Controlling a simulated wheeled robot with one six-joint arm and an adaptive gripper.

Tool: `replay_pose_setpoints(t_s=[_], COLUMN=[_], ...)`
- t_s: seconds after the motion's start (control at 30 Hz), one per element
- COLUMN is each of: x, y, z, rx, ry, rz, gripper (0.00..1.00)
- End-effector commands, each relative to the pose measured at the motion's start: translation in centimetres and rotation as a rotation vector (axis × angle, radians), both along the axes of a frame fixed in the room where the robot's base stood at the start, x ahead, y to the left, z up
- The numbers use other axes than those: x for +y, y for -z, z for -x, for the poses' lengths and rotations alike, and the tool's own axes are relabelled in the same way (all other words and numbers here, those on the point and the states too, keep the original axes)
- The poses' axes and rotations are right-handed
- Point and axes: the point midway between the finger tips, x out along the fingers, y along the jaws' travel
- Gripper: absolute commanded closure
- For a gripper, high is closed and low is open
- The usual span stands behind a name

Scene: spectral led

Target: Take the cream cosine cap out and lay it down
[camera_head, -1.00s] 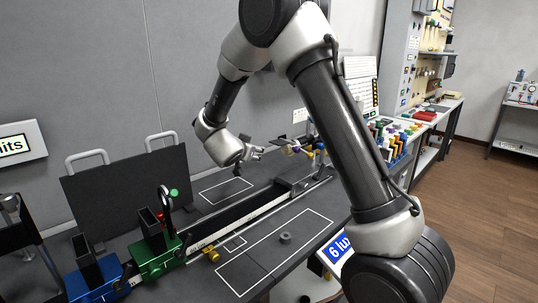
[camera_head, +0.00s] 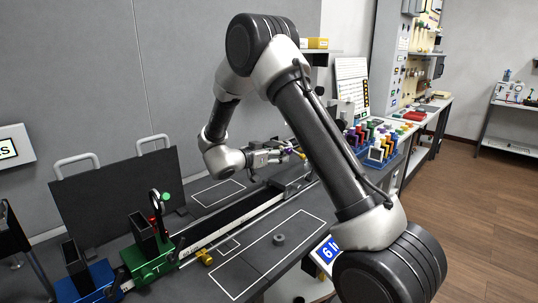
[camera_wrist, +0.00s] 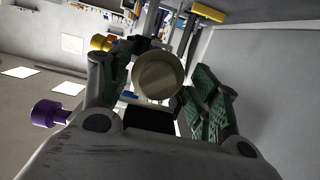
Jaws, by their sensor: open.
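The cream cap (camera_wrist: 158,75) shows as a round face in the middle of the wrist view, between my finger pads. It appears to sit in a dark mount partly hidden behind it. My gripper (camera_wrist: 155,98) is open, one finger on each side of the cap; I cannot tell whether either touches it. In the head view my gripper (camera_head: 279,156) reaches right over the far part of the rail, close to small purple and yellow knobs. The cap itself cannot be made out there.
A purple knob (camera_wrist: 48,113) and a yellow knob (camera_wrist: 100,42) lie left of the cap. The rail (camera_head: 235,217) carries a green holder (camera_head: 150,262). A small grey disc (camera_head: 279,239) lies in the outlined front area, otherwise clear. A dark panel (camera_head: 115,200) stands at left.

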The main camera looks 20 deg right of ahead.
Motion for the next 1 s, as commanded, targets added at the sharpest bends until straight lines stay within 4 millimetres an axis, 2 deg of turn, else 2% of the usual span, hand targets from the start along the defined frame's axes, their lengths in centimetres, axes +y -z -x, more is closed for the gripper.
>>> replay_pose_setpoints(t_s=[0.3, 0.47, 0.5, 0.53, 0.67, 1.0], x=[-0.31, -0.31, -0.3, -0.3, -0.3, 0.2], y=[0.05, 0.04, 0.04, 0.04, 0.04, 0.02], z=[-0.12, -0.11, -0.11, -0.11, -0.11, 0.06], rx=[0.0, 0.0, 0.0, 0.0, 0.0, 0.0], ry=[0.0, 0.0, 0.0, 0.0, 0.0, -0.001], rz=[0.0, 0.0, 0.0, 0.0, 0.0, 0.0], gripper=[0.4, 0.68, 0.68, 0.5, 0.73, 0.73])
